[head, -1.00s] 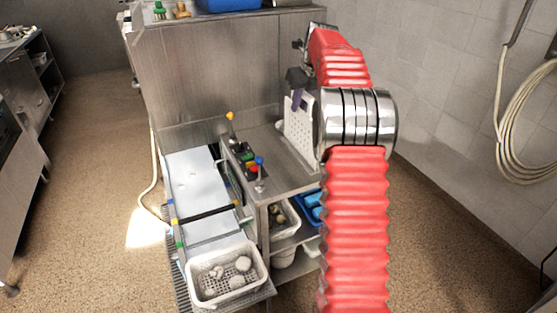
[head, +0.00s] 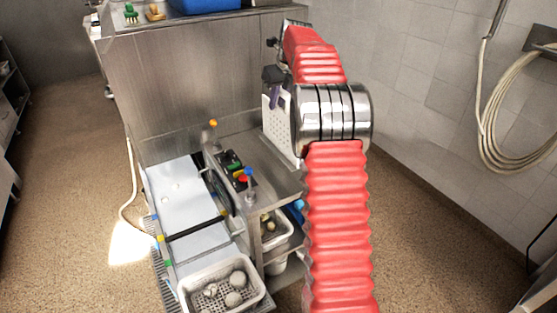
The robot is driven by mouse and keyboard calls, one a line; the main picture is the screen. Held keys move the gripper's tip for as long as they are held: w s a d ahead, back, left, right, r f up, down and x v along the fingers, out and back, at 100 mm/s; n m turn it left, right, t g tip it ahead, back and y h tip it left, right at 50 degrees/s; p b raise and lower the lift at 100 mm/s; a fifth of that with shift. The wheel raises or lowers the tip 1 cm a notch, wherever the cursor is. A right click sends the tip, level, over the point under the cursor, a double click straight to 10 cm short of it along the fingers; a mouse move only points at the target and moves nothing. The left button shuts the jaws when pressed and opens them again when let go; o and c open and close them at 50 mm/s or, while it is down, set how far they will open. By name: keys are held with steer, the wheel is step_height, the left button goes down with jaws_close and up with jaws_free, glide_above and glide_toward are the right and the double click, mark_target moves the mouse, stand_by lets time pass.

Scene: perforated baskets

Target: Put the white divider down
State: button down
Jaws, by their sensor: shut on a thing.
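The white divider (head: 276,122) is a perforated white panel, held roughly upright above the right end of the steel worktop (head: 262,187). My gripper (head: 275,92), dark with purplish fingers, is shut on its upper part. My red-sleeved arm hides the divider's right side. I cannot tell whether its lower edge touches the worktop.
A control box (head: 235,168) with coloured buttons and levers stands left of the divider. Another basket (head: 284,232) is on the shelf below. A hose (head: 490,125) hangs on the right wall.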

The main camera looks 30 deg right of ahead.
mark_target(284, 112)
steer(key=shift+f, duration=3)
steer(key=shift+f, duration=1.8)
steer(key=c, duration=1.6)
jaws_free()
steer(key=shift+f, duration=0.1)
steer(key=shift+c, duration=0.2)
steer(key=v, duration=1.2)
